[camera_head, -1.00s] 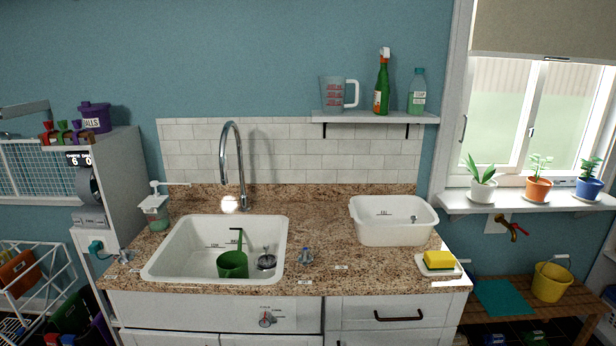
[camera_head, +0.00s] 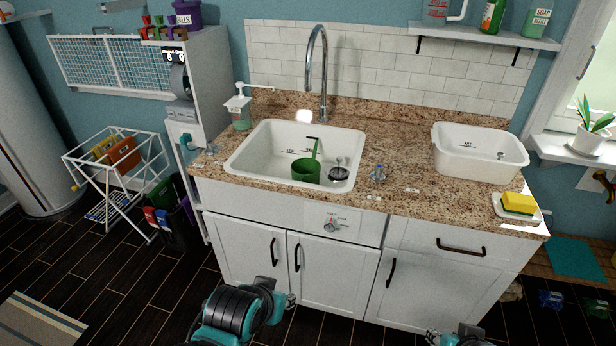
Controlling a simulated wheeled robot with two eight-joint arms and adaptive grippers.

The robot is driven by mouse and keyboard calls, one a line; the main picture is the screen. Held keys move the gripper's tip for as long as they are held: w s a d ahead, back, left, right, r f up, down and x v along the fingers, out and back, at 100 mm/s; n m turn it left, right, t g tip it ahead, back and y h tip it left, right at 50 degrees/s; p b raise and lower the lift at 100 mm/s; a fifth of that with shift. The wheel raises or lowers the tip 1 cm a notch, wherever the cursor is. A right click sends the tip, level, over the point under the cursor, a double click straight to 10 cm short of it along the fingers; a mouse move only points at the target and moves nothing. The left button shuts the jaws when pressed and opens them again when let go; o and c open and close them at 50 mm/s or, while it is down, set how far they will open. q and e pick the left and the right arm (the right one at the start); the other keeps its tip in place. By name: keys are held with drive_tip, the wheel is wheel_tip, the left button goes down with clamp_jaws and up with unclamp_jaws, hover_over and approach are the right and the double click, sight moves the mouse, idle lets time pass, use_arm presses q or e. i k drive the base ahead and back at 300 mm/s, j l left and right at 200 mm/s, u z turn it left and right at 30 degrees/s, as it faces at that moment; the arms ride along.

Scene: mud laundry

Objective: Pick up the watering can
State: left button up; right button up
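The green watering can (camera_head: 306,172) stands in the white sink basin (camera_head: 240,160), a little right of its middle. Its long thin green part rises above the body. My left arm shows at the bottom of the view, in front of the cabinet, with small grey parts at its end (camera_head: 280,291). My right arm (camera_head: 462,336) barely shows at the bottom edge. Both are well below the counter and apart from the can. I cannot make out the fingers of either gripper or whether they are open.
The tall faucet (camera_head: 316,75) stands behind the sink, with a soap pump (camera_head: 239,108) at its left. A drain strainer (camera_head: 338,172) is beside the can. A white tub (camera_head: 480,155) and yellow sponge (camera_head: 517,201) are at the right.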

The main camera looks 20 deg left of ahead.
sight(305, 169)
drive_tip(key=z, duration=1.4)
drive_tip(key=u, duration=0.45)
drive_tip(key=j+u, duration=0.1)
drive_tip(key=u, duration=0.4)
drive_tip(key=j+u, duration=0.1)
drive_tip(key=u, duration=0.85)
drive_tip(key=i+j, duration=0.25)
drive_tip(key=i, duration=0.25)
drive_tip(key=i+j, duration=0.25)
drive_tip(key=i, duration=0.3)
drive_tip(key=i+j, duration=0.25)
drive_tip(key=i, duration=0.25)
